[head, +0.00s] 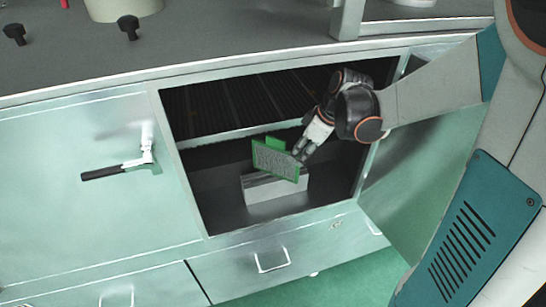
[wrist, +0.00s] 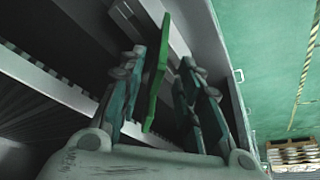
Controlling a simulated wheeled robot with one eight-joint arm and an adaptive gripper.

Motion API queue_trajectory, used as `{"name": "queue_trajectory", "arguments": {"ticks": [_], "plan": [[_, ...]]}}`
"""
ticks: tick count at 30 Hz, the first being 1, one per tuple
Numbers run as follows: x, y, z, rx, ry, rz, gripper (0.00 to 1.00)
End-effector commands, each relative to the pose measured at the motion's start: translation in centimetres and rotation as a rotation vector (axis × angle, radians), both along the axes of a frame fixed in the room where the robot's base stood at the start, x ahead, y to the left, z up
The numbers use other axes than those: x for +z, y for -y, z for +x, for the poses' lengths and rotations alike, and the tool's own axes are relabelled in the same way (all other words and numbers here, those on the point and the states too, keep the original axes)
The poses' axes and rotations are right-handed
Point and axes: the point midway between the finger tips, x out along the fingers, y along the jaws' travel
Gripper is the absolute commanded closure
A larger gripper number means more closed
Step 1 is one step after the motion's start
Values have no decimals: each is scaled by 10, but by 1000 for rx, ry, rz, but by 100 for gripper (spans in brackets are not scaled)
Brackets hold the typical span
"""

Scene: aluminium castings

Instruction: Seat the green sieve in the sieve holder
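The green sieve (head: 275,161), a flat green frame with a grey mesh, is tilted at the top of the sieve holder (head: 275,190), a pale grey block inside the open cabinet. A green tab shows behind its upper edge. The sieve covers part of the holder's top, so I cannot tell whether it sits in a slot. My gripper (head: 303,151) is at the sieve's right side. In the wrist view the sieve (wrist: 158,75) stands edge-on between my gripper's spread fingers (wrist: 164,62), with gaps visible on both sides. The holder shows only partly beyond the fingertips.
The cabinet's shelf edge (head: 240,132) runs above the holder, and the cabinet frame surrounds the opening. A closed door with a black-handled latch (head: 118,169) is at left. Drawers (head: 272,262) lie below. Black knobs (head: 129,27) stand on the worktop.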

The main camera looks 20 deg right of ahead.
Motion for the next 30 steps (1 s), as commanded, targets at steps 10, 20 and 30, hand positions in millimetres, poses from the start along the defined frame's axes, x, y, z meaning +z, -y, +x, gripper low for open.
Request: {"name": "queue_trajectory", "arguments": {"ticks": [10, 20, 30], "plan": [[0, -34, 34, -1, 0, 1, 68], [-1, -54, 53, 1, 2, 1, 68], [-28, -70, 69, -3, 0, 2, 68]]}}
